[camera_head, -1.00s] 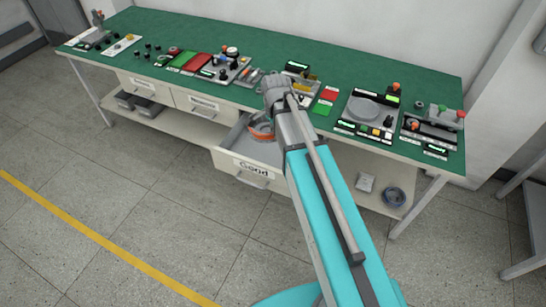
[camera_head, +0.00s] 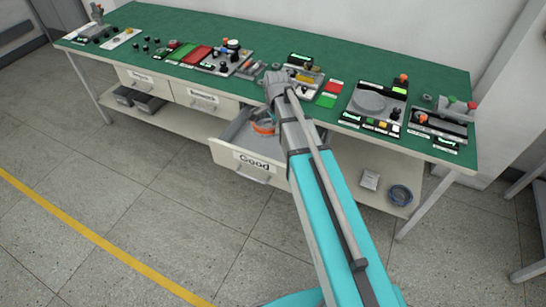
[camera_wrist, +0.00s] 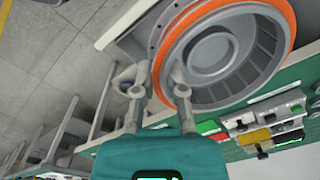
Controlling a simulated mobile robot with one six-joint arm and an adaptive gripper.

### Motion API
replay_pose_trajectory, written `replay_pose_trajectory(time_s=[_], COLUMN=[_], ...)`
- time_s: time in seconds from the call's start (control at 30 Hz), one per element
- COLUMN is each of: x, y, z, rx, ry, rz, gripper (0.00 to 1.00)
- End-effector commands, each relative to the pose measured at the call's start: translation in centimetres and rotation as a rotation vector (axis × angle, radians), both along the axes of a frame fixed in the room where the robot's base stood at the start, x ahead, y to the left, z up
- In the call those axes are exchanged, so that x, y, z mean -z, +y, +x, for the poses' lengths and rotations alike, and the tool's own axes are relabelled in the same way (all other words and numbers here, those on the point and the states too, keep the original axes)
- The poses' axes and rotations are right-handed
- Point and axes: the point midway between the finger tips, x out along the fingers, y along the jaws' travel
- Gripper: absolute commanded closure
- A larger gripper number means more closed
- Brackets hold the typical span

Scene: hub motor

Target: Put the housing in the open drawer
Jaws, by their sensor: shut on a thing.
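The housing (camera_wrist: 225,50) is a round grey part with an orange ring around its rim. It fills the upper right of the wrist view, with my gripper (camera_wrist: 162,92) shut on its near edge. In the head view the housing (camera_head: 264,127) shows as an orange and grey piece over the open drawer, partly hidden by my arm. The open drawer (camera_head: 240,158) is pale, labelled "Good", and pulled out under the bench. I cannot tell whether the housing touches the drawer floor. The fingers are hidden in the head view.
The green bench top (camera_head: 180,25) carries button panels, coloured pads and a round grey fixture (camera_head: 372,103). Two shut drawers (camera_head: 203,103) are left of the open one. The lower shelf holds grey bins (camera_head: 140,101) and a ring-shaped part (camera_head: 400,195). The floor in front is clear.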

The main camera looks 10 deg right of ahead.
Motion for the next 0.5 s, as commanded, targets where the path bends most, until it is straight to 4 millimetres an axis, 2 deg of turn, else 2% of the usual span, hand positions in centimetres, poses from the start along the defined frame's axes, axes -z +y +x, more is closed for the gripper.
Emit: replay_pose_trajectory(time_s=[0.03, 0.5], x=[1.6, 8.9], y=[-0.1, -0.9], z=[0.7, 5.0], rx=[0.008, 0.079], ry=[-0.003, -0.023], rz=[0.001, 0.008], gripper=[1.00, 1.00])
